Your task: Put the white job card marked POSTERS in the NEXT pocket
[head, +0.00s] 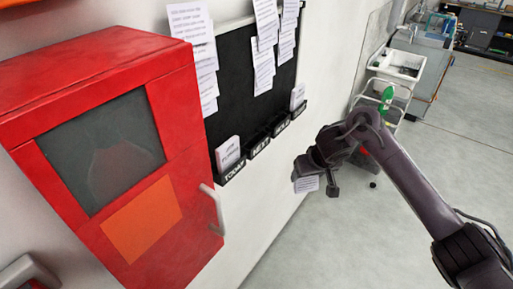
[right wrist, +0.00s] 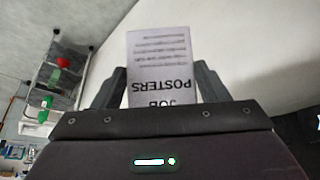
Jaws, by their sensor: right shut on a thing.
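My right gripper (head: 308,168) is shut on the white job card (head: 306,184), out in front of the wall and to the right of the pocket row. In the right wrist view the card (right wrist: 160,60) stands between the two fingers and reads JOB POSTERS, upside down. The NEXT pocket (head: 260,147) is a black pocket on the wall board, second from the near end, and no card shows in it. The TODAY pocket (head: 234,172) beside it holds a white card (head: 228,152). My left gripper is not in view.
A red wall cabinet (head: 180,110) with a protruding handle (head: 212,208) stands left of the pockets. Papers (head: 263,65) hang on the black board (head: 236,75) above. A farther pocket holds another card (head: 297,96). A white trolley (head: 398,65) stands behind my right arm.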

